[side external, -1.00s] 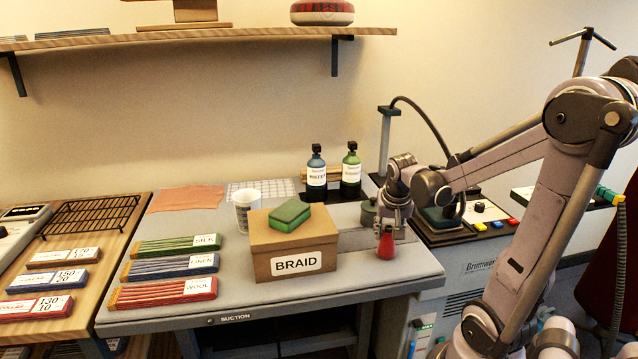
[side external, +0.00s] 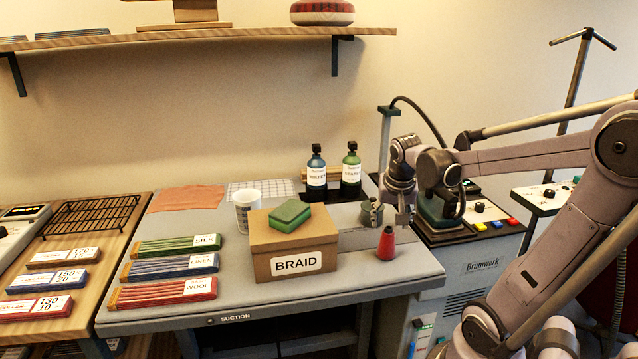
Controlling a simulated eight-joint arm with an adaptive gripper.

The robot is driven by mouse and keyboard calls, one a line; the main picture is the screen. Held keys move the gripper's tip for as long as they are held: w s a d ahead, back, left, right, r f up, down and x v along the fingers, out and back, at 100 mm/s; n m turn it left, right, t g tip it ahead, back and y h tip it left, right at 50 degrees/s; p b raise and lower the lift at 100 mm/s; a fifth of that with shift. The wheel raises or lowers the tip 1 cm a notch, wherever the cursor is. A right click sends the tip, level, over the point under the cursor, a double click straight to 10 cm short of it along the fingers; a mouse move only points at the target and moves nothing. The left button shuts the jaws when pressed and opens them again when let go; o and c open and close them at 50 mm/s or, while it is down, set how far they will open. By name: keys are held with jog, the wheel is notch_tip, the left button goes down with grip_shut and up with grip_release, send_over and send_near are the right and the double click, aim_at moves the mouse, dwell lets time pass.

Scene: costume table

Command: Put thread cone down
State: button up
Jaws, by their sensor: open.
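The red thread cone (side external: 387,245) stands upright on the grey table (side external: 340,288), to the right of the cardboard BRAID box (side external: 292,246). My gripper (side external: 404,222) is open and empty. It hangs just above and to the right of the cone's tip in the picture, apart from the cone.
A green sponge-like block (side external: 290,215) lies on the box. A grey metal pot (side external: 371,213) stands behind the cone. Two bottles, WATER (side external: 316,175) and a green one (side external: 351,174), stand at the back. The table's front right is clear.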

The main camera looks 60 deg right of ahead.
jog(key=v, duration=0.7)
jog(key=w+a+f+n+t+y, duration=0.2)
jog(key=a+n, duration=0.4)
jog(key=a, duration=0.5)
jog(key=w+a+f+n+t+y, duration=0.2)
jog(key=a+n, duration=0.4)
jog(key=a, duration=0.5)
jog(key=shift+w+f+n+t, duration=0.3)
jog(key=shift+w+f+t, duration=0.35)
jog(key=shift+f, duration=0.15)
